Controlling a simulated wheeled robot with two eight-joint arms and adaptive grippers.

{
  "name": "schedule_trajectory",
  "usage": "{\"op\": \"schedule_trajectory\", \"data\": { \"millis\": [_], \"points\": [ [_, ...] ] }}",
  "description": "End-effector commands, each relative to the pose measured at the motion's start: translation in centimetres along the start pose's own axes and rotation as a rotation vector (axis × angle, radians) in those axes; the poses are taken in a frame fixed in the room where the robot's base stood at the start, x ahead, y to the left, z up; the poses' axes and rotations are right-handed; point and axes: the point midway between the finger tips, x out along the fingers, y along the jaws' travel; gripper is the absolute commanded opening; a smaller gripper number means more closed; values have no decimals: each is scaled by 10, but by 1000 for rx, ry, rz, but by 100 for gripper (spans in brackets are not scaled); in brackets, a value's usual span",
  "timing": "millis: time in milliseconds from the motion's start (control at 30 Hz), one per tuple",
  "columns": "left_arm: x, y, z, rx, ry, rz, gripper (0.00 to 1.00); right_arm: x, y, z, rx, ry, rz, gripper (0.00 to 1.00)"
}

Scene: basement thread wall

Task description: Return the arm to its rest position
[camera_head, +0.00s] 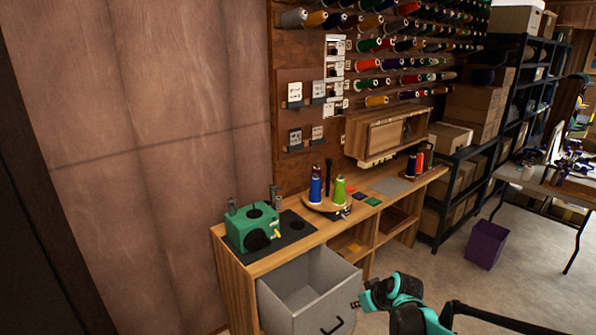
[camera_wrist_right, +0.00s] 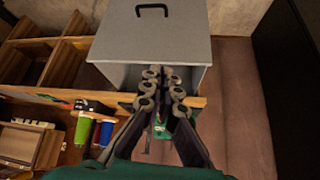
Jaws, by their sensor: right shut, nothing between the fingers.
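My right gripper (camera_head: 357,303) is in the lower middle of the head view, just right of the open grey drawer (camera_head: 338,316) and its black handle. It is shut and empty. In the right wrist view, the closed fingers (camera_wrist_right: 162,75) point toward the grey drawer front (camera_wrist_right: 150,42), with its black handle (camera_wrist_right: 152,9) at the top. I cannot tell the exact gap between the fingers and the drawer. My left gripper is not in view.
The wooden bench (camera_head: 322,232) carries a green machine (camera_head: 252,229), a blue spool (camera_head: 315,188) and a green spool (camera_head: 339,191). A wall of thread spools rises behind. A purple bin (camera_head: 486,245) stands on the floor at right; floor between is clear.

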Motion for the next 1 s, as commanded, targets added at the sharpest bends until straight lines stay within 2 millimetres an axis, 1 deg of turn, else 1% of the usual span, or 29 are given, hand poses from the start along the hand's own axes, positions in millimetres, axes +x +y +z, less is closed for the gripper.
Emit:
{"op": "schedule_trajectory", "data": {
  "millis": [33, 133, 200, 300, 367, 400, 467, 500, 600, 733, 833, 1000],
  "points": [
    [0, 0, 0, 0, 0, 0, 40, -22, -10, 4, 17, -6, 14, 0],
    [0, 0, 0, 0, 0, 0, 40, -61, -26, 15, 60, -15, 48, 0],
    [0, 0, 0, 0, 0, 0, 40, -86, -38, 26, 89, -20, 72, 0],
    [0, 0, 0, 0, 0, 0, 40, -118, -53, 46, 132, -24, 107, 0],
    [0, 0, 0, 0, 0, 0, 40, -135, -62, 59, 156, -24, 128, 0],
    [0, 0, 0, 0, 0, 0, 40, -145, -68, 69, 172, -23, 141, 0],
    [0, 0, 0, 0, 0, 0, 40, -160, -76, 85, 197, -21, 162, 0],
    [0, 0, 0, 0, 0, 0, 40, -168, -81, 96, 213, -20, 176, 0],
    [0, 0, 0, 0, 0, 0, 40, -184, -91, 122, 248, -13, 207, 0],
    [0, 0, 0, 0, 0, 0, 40, -195, -99, 149, 285, -4, 237, 0],
    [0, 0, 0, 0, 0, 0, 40, -199, -102, 162, 302, 1, 251, 0],
    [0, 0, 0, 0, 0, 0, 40, -201, -103, 168, 312, 5, 260, 0]
  ]
}}
